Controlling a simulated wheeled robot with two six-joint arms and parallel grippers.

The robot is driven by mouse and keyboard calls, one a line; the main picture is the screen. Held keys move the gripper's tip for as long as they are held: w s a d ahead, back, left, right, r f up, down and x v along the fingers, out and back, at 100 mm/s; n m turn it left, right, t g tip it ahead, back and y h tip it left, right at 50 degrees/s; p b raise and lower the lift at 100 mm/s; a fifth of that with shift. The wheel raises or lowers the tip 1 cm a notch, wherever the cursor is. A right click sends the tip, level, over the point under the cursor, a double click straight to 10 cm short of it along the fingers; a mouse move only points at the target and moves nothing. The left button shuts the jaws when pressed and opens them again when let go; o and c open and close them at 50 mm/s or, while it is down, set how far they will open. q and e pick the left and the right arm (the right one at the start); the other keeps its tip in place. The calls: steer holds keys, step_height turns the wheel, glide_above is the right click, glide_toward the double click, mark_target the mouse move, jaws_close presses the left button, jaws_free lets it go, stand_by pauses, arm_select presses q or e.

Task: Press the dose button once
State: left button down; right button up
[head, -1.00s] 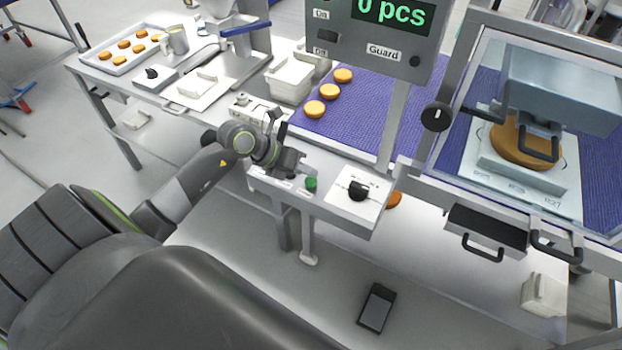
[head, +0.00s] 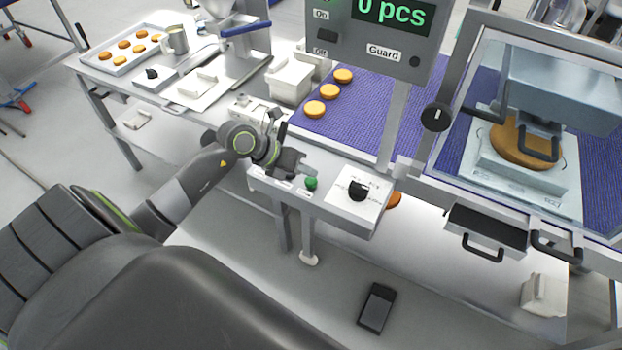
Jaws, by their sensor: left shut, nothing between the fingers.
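A green button (head: 311,184) stands on the front control panel (head: 330,212), below the blue belt. The labels beside it are too small to read, so I cannot tell whether it is the dose button. My left gripper (head: 306,170) is shut and empty, just above and to the left of the green button. I cannot tell whether its tips touch the button. The gripper and wrist hide part of the panel to the left. My right gripper is not in view.
A black knob (head: 357,190) sits on a white plate right of the green button. A grey display post (head: 393,130) rises behind it, its screen (head: 391,12) reading 0 pcs. Orange rounds (head: 330,92) lie on the blue belt (head: 350,125). A clear guard with a frame stands at right.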

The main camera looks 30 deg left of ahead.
mark_target(306, 181)
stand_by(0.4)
arm_select(q)
steer(key=shift+f+b, duration=0.35)
steer(key=shift+f, duration=0.05)
steer(key=shift+f+b, duration=0.5)
steer(key=shift+f, duration=0.1)
stand_by(0.6)
steer(key=shift+r, duration=0.15)
steer(key=shift+r+p, duration=0.8)
steer(key=shift+r, duration=0.05)
step_height(306, 181, up, 5)
steer(key=p, duration=0.4)
steer(key=shift+r, duration=0.1)
